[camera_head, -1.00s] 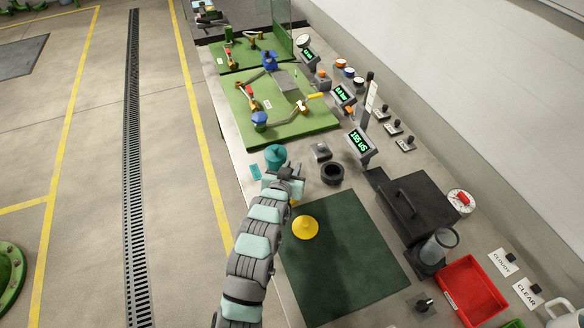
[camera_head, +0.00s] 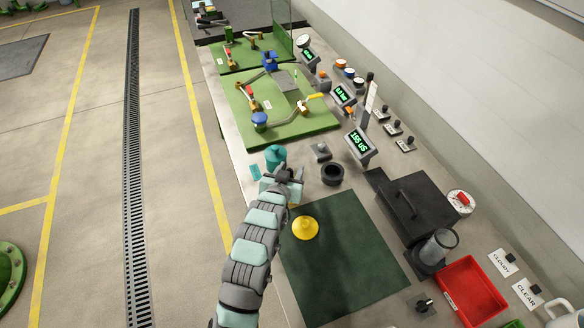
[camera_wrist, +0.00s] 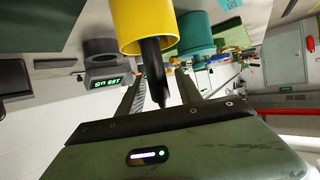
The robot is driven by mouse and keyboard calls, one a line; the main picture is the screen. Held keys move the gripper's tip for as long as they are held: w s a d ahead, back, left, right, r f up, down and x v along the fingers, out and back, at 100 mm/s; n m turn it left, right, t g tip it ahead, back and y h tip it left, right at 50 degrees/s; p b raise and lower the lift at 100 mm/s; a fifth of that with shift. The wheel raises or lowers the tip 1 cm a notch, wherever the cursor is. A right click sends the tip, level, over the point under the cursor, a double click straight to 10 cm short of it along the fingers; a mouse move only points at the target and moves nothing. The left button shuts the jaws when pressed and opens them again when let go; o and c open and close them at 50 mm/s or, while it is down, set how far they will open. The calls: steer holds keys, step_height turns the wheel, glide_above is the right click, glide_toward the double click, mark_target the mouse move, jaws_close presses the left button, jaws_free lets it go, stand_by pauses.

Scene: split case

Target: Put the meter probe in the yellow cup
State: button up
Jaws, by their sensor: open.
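In the wrist view, which is upside down, a yellow cup (camera_wrist: 142,22) is close in front of my gripper. The black meter probe (camera_wrist: 153,75) sticks out of its mouth, its inner end hidden in the cup. My gripper (camera_wrist: 160,92) is open, its two fingers apart, with the probe showing between them and the camera; I cannot tell whether it touches either finger. In the head view my gripper (camera_head: 290,174) is low over the bench, past the far left corner of the dark green mat. Only a small yellow patch shows below it there.
A yellow round piece with a raised middle (camera_head: 305,228) sits on the mat (camera_head: 345,265). A teal jar (camera_head: 275,155) is just beyond my gripper, and a black ring-shaped holder (camera_head: 332,173) is to its right. A lit meter (camera_head: 360,146) stands farther right.

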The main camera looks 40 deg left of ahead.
steer(key=v, duration=1)
steer(key=shift+p, duration=0.3)
steer(key=shift+d, duration=0.15)
